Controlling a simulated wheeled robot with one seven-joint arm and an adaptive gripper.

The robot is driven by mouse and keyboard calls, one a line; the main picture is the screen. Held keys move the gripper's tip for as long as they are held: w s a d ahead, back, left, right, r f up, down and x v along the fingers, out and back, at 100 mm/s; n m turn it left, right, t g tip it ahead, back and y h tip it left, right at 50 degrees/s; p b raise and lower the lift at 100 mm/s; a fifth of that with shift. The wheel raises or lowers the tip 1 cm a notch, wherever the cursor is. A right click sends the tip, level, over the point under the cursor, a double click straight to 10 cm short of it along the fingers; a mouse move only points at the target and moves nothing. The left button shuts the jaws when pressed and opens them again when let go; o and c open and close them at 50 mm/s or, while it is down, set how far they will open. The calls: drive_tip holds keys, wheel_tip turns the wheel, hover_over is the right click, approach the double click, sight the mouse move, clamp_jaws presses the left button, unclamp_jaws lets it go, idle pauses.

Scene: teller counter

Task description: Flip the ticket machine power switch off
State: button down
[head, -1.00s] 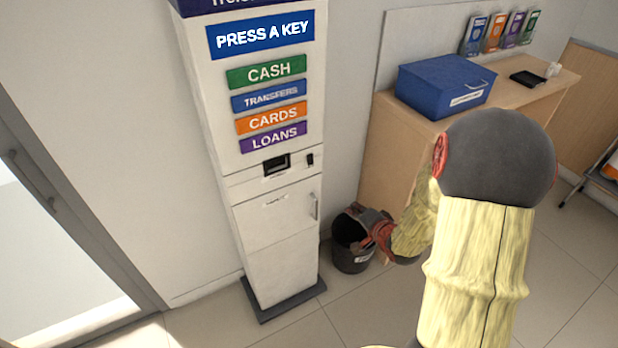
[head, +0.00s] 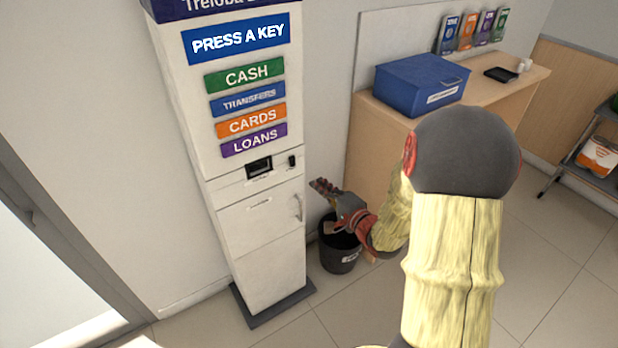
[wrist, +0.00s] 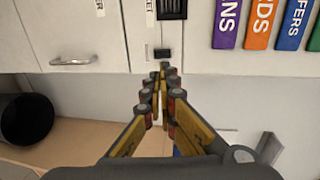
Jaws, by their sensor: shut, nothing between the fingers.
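The ticket machine (head: 250,215) is a tall white cabinet left of centre in the head view. Its small black power switch (head: 292,161) sits on the front, right of the dark ticket slot (head: 259,166). In the wrist view, the switch (wrist: 162,53) shows just beyond my fingertips. Whether it is on or off is too small to tell. My gripper (head: 316,185) is shut and empty, to the right of the machine and a little below the switch in the head view. In the wrist view, my gripper (wrist: 165,70) points toward the switch; contact cannot be made out.
A black bin (head: 339,258) stands on the floor right of the machine, below my gripper. A wooden counter (head: 515,90) with a blue box (head: 415,84) is behind my arm. The machine's door handle (head: 299,208) sticks out below the switch. Tiled floor lies in front.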

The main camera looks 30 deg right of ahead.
sight(292, 163)
drive_tip(key=w+b, duration=0.1)
drive_tip(key=w, duration=0.3)
drive_tip(key=w+f+b, duration=0.1)
drive_tip(key=w, duration=0.2)
drive_tip(key=w+f+b, duration=0.1)
drive_tip(key=w+b, duration=0.1)
drive_tip(key=w, duration=0.2)
drive_tip(key=shift+w+a+f, duration=0.1)
drive_tip(key=shift+w+a, duration=0.15)
drive_tip(key=shift+w, duration=0.75)
drive_tip(key=shift+w, duration=0.1)
